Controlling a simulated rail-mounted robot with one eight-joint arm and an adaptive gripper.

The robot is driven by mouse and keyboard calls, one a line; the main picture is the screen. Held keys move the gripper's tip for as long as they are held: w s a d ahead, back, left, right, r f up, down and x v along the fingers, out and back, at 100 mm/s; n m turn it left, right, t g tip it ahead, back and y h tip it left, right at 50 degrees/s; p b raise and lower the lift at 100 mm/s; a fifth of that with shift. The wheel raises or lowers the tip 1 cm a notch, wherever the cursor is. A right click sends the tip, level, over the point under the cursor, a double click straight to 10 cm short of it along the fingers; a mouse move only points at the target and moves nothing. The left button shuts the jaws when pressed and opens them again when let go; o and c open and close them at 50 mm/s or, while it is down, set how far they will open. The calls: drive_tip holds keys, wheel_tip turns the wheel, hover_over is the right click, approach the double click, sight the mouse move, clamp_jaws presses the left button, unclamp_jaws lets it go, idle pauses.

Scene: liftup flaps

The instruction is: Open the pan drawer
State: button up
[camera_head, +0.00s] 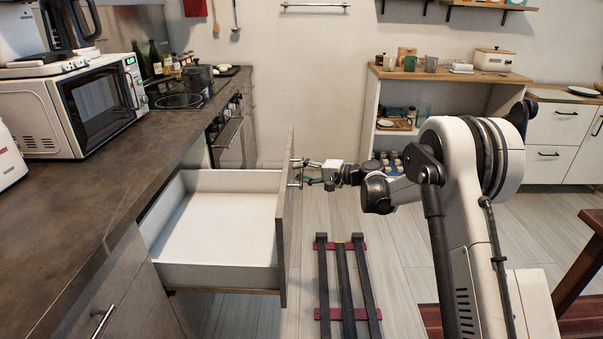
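The pan drawer (222,273) is pulled well out from under the dark counter on the left. Its white interior is empty, and its grey front panel (285,230) stands seen nearly edge-on. My gripper (308,174) is at the outer side of that front panel, level with the drawer's handle (294,172). The fingers are at or around the handle. They are small and partly overlap it, so I cannot tell whether they are closed on it. My arm reaches in from the right.
A microwave (90,105) stands on the counter (110,175). A closed lower drawer with a handle (103,321) is nearer. The oven (228,130) lies beyond the open drawer. Floor rails (342,280) run right of the drawer. Shelving (450,90) stands at the back.

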drive_tip(key=v, duration=1.2)
drive_tip(key=shift+r, duration=0.1)
